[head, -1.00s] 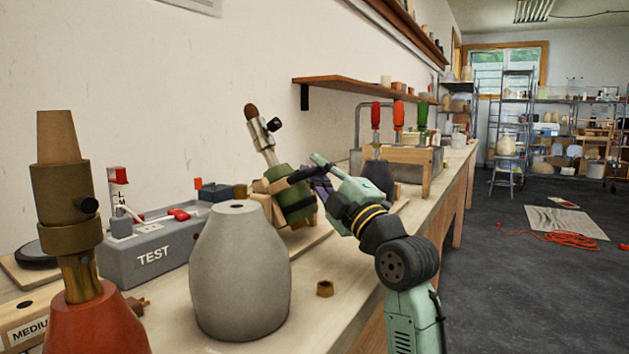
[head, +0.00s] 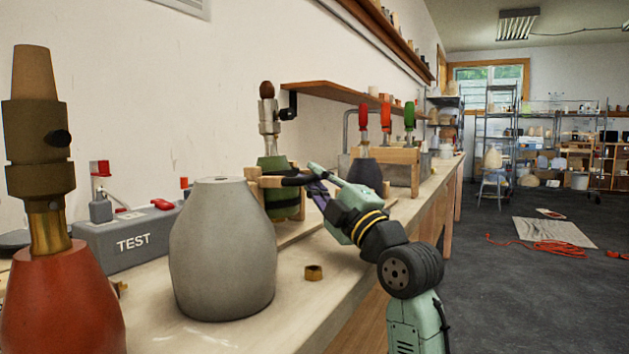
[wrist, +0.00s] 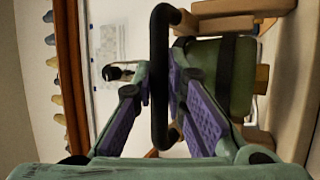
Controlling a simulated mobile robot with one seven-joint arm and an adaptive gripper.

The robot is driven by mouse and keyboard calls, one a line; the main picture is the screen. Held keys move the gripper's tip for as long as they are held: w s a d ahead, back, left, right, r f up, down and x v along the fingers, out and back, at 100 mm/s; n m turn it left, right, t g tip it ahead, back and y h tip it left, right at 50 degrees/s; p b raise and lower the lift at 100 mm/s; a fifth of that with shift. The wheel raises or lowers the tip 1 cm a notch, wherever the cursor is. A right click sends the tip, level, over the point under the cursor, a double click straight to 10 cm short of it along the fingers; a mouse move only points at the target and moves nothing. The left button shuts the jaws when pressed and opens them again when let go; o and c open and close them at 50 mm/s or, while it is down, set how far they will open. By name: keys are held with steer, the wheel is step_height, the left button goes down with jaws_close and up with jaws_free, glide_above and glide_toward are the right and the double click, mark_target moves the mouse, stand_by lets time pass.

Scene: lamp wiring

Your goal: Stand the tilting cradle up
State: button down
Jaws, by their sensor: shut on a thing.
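The wooden tilting cradle (head: 255,188) stands on the bench behind the grey lamp body, which hides part of it. It holds a green lamp body (head: 280,168) with a metal socket (head: 268,122) on top, and this lamp is upright or nearly so. My gripper (head: 315,185) is at the cradle's right side, shut on its black handle (head: 297,181). In the wrist view the handle (wrist: 160,75) runs between my purple finger pads, with the green lamp body (wrist: 222,75) and the cradle's wood (wrist: 225,25) to the right.
A grey lamp body (head: 222,250) stands in front of the cradle. A red lamp (head: 60,300) and the grey TEST box (head: 125,235) are at the left. A small brass nut (head: 313,272) lies on the bench. A dark lamp body (head: 366,172) stands beyond my gripper.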

steer(key=shift+a+f, duration=0.1)
steer(key=shift+f, duration=0.25)
stand_by(0.4)
steer(key=c, duration=1.6)
jaws_free()
steer(key=v, duration=1.2)
steer(key=shift+r, duration=0.1)
